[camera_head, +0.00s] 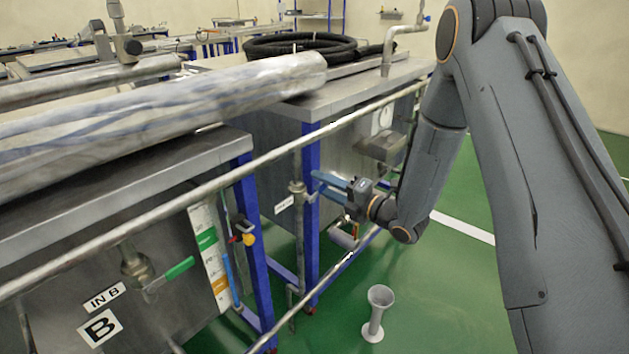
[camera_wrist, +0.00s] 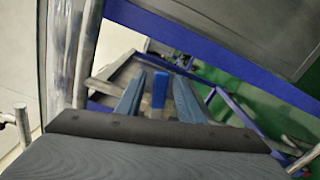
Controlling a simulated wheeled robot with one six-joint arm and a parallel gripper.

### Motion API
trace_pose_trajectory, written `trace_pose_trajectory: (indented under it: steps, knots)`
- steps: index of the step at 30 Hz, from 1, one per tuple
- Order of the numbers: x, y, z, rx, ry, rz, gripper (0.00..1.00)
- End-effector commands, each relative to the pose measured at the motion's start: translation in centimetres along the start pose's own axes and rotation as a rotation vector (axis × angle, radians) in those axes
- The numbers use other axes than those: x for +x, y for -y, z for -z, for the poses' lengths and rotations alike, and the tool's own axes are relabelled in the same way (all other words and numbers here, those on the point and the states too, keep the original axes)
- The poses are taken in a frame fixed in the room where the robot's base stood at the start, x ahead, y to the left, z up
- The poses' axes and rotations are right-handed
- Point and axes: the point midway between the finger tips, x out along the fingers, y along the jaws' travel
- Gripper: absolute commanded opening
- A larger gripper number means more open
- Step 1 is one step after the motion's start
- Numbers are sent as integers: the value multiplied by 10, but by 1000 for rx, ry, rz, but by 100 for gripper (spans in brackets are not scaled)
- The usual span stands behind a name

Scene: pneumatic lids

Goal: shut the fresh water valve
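My gripper (camera_head: 318,186) reaches from the right to a blue table leg and a vertical pipe with a valve fitting (camera_head: 297,187) at the middle of the head view. In the wrist view my gripper (camera_wrist: 158,90) is open, its two blue-grey fingers apart. A short bright blue piece (camera_wrist: 160,88), which looks like a valve lever, shows between the fingers with a gap on each side. I cannot tell how deep it lies between them. A label (camera_head: 284,204) beside the pipe is too small to read. The fingers partly hide this spot in the head view.
A green-handled valve (camera_head: 180,268) sits by the "IN B" label at left. A red and yellow valve (camera_head: 243,234) is by a blue leg. A long rail (camera_head: 210,187) crosses in front of the tanks. A grey flared stand (camera_head: 378,312) is on the open green floor.

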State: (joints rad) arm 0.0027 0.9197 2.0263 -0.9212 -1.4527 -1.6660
Motion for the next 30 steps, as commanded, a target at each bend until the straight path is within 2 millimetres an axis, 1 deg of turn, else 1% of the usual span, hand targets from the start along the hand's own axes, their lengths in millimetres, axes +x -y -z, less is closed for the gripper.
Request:
trace_pose_trajectory:
  steps: [1, 6, 10, 17, 23, 24, 30]
  knots:
    - [8, -1, 1, 0, -3, -2, 34]
    - [26, 0, 0, 0, -1, 1, 34]
    - [31, 0, 0, 1, -1, 1, 34]
    - [31, 0, 0, 2, 0, 1, 34]
    - [31, 0, 0, 2, 1, 1, 2]
    - [31, 0, 0, 2, 1, 1, 0]
    - [32, 0, 1, 4, -1, 1, 0]
